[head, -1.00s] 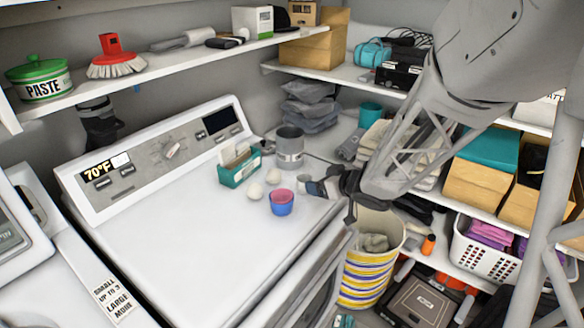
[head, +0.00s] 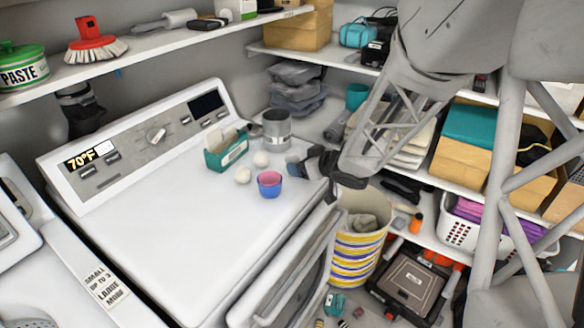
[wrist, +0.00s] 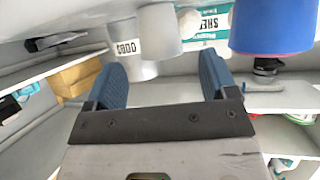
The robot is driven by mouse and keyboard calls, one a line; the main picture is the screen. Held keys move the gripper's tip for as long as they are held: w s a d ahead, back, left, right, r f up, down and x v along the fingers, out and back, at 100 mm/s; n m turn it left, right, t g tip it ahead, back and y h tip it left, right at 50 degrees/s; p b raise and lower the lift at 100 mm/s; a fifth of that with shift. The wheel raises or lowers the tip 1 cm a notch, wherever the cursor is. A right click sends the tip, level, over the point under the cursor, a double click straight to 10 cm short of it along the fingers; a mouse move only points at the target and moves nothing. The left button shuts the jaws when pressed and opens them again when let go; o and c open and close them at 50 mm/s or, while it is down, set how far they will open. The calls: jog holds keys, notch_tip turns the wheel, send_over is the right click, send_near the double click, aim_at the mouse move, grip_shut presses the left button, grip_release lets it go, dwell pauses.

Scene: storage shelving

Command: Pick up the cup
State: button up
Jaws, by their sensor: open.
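A small cup (head: 269,185), blue outside and pink inside, stands upright on the white washer top (head: 190,230). In the wrist view the blue cup (wrist: 270,28) is at the upper right, partly cut off and beyond the right finger. My gripper (head: 300,167) is open just above the washer top, to the right of and slightly behind the cup, not around it. In the wrist view the blue fingers of my gripper (wrist: 162,62) are spread with nothing gripped between them.
A striped bin (head: 357,250) stands right of the washer. Shelves run behind and right. The washer top's front is clear.

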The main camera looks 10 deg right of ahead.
jog(key=shift+x, duration=2.6)
jog(key=shift+s+f, duration=0.1)
jog(key=c, duration=1)
